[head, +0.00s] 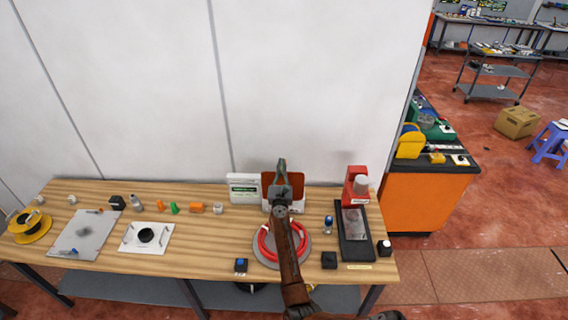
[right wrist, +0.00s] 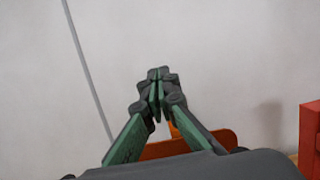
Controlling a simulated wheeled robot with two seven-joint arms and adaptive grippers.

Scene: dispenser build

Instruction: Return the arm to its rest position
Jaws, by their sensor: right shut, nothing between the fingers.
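My right gripper (head: 281,165) is raised over the back part of the wooden table (head: 200,251), with its fingers pointing up toward the white wall. In the right wrist view the green-and-grey fingers (right wrist: 157,82) meet at their tips, with nothing between them. My right arm comes up from the bottom of the head view and crosses in front of a grey disc with a red coiled cable (head: 266,244). An orange-brown panel (head: 296,184) stands behind the gripper; its lower part is partly hidden. My left gripper is not in view.
A white box (head: 244,189) stands left of the gripper. A red dispenser (head: 355,184) stands to the right, behind a black tray (head: 343,232). A white plate (head: 147,238), a yellow spool (head: 29,226) and several small parts lie on the left. The wall (head: 150,80) rises behind.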

